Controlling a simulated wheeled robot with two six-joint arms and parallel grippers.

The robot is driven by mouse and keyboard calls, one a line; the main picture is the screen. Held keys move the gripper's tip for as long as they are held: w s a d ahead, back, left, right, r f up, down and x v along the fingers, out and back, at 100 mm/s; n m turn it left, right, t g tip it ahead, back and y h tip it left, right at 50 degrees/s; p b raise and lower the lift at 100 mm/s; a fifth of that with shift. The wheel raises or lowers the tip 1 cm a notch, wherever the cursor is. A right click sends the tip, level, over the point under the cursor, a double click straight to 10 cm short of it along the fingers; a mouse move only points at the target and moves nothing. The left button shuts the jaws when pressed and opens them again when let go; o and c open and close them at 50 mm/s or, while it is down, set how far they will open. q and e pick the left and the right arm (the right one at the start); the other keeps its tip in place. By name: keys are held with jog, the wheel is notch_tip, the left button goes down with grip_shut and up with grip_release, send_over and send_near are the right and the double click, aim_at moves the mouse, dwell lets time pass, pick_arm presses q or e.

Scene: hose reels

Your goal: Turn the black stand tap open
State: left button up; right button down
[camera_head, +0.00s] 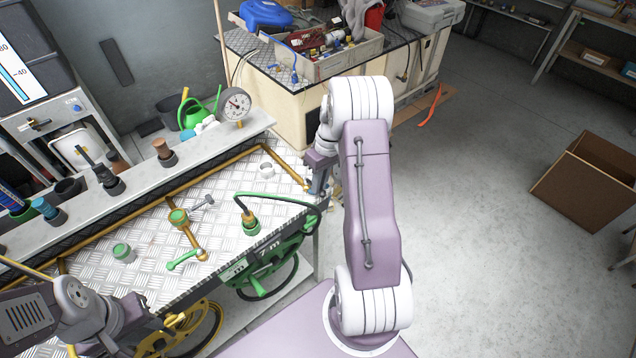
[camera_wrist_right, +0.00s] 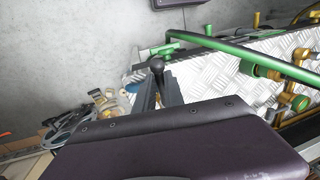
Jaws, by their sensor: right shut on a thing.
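A black rounded knob on a dark stem (camera_wrist_right: 157,66) shows between the fingers of my right gripper (camera_wrist_right: 158,92) in the wrist view. I take it for the black stand tap's handle; the tap's lower body is hidden. My right gripper looks shut on it. In the head view my right gripper (camera_head: 317,184) is at the right end of the tread-plate bench, and its arm covers part of that area. My left gripper (camera_head: 125,330) is at the lower left, near the bench's front edge; its fingers are not clear.
The tread-plate bench (camera_head: 225,210) carries brass pipe, a green-handled tap (camera_head: 185,260) and green-collared fittings. A green hose reel (camera_head: 270,262) and a yellow one (camera_head: 200,330) hang at its front. A gauge (camera_head: 236,104) stands behind. Open floor lies to the right, with a cardboard box (camera_head: 585,180).

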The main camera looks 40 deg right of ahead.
jog(key=shift+s+a+f, duration=0.1)
jog(key=shift+s+f, duration=0.05)
jog(key=shift+s, duration=0.15)
jog(key=c, duration=1.4)
grip_release()
jog(key=shift+c, duration=0.2)
jog(key=shift+d, duration=0.2)
jog(key=shift+r, duration=0.2)
notch_tip(320, 180, up, 9)
jog(key=d, duration=0.1)
jog(key=shift+d+f, duration=0.15)
jog(key=shift+d, duration=0.25)
jog(key=shift+w, duration=0.1)
